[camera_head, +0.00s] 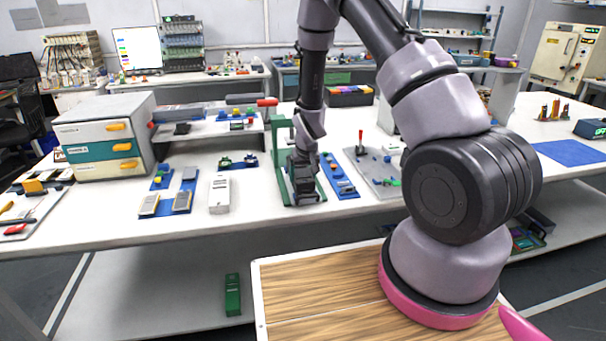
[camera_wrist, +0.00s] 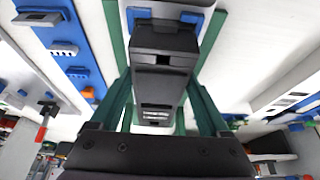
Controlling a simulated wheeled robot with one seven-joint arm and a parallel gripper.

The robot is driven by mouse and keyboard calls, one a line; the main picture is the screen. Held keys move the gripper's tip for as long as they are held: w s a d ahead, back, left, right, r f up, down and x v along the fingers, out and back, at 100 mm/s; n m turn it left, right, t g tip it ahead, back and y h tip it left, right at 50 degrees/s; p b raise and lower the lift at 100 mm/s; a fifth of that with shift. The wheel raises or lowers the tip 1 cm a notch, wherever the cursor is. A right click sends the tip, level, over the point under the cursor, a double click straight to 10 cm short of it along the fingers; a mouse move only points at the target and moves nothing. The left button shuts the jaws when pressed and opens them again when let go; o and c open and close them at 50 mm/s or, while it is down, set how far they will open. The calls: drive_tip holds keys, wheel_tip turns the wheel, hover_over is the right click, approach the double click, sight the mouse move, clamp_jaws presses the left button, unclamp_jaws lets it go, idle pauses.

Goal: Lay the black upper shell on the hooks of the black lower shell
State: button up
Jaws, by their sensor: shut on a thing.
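My gripper (camera_head: 304,172) points down inside the green frame (camera_head: 280,160) at the middle of the table. It is shut on a black piece, which I take for the black upper shell; in the wrist view the black shell (camera_wrist: 165,42) shows at top centre.
The green frame's uprights stand close around my gripper. A blue strip with small parts (camera_head: 340,178) lies just right of it, then a grey plate with a red-handled lever (camera_head: 361,148). A white device (camera_head: 219,194) and a drawer cabinet (camera_head: 98,138) stand to the left.

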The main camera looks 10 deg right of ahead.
drive_tip(key=shift+f, duration=0.1)
drive_tip(key=o, duration=1.2)
drive_tip(key=shift+o, duration=0.2)
drive_tip(key=v, duration=1)
drive_tip(key=shift+s+r, duration=0.25)
drive_tip(key=shift+r, duration=0.05)
